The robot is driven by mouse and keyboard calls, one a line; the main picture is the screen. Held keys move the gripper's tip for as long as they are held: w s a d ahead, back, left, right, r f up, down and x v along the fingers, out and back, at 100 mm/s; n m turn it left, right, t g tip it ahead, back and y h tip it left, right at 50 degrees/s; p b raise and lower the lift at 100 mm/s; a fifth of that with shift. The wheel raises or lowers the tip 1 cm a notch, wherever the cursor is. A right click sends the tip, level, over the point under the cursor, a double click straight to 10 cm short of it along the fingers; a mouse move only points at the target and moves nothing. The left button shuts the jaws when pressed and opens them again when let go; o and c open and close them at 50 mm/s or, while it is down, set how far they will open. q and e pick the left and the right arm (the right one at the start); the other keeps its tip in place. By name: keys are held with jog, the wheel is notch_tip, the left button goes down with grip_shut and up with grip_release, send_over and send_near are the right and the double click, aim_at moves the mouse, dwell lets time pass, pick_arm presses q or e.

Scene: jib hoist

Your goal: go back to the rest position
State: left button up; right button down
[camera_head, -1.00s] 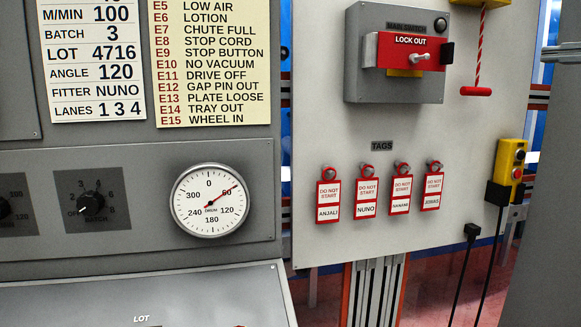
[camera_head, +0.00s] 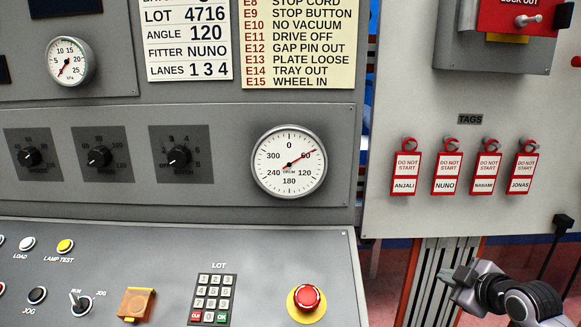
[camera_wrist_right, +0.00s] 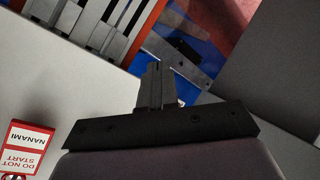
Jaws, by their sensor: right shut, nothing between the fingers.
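My right gripper (camera_head: 452,285) shows at the lower right of the head view, below the row of tags and in front of the striped post. Its arm comes in from the right edge. In the right wrist view its fingers (camera_wrist_right: 157,85) are together with nothing between them. It is apart from the panels in the head view. My left gripper is not in view.
A sloped console (camera_head: 150,250) with a red stop button (camera_head: 308,296), a keypad (camera_head: 214,298) and several knobs fills the lower left. Red-edged tags (camera_head: 405,173) hang on the grey board at right; one tag (camera_wrist_right: 25,150) shows in the wrist view. A lock-out switch (camera_head: 515,18) is above.

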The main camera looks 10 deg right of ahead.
jog(key=s+a+f+m+g, duration=0.1)
jog(key=s+a+f+m, duration=0.1)
jog(key=s+a+f, duration=0.5)
jog(key=s+a+f+m, duration=0.25)
jog(key=s+f, duration=0.25)
jog(key=f, duration=0.4)
jog(key=s+a+f+m, duration=0.1)
jog(key=s+a+f, duration=0.1)
jog(key=s, duration=0.3)
jog(key=s+a+f+m+y, duration=0.1)
jog(key=s+a+f, duration=0.1)
jog(key=s+a, duration=0.2)
jog(key=s+a+f+m, duration=0.1)
jog(key=s+a+f, duration=0.1)
jog(key=s, duration=0.3)
jog(key=shift+s+a+g, duration=0.35)
jog(key=shift+a+g, duration=0.05)
jog(key=shift+a, duration=0.25)
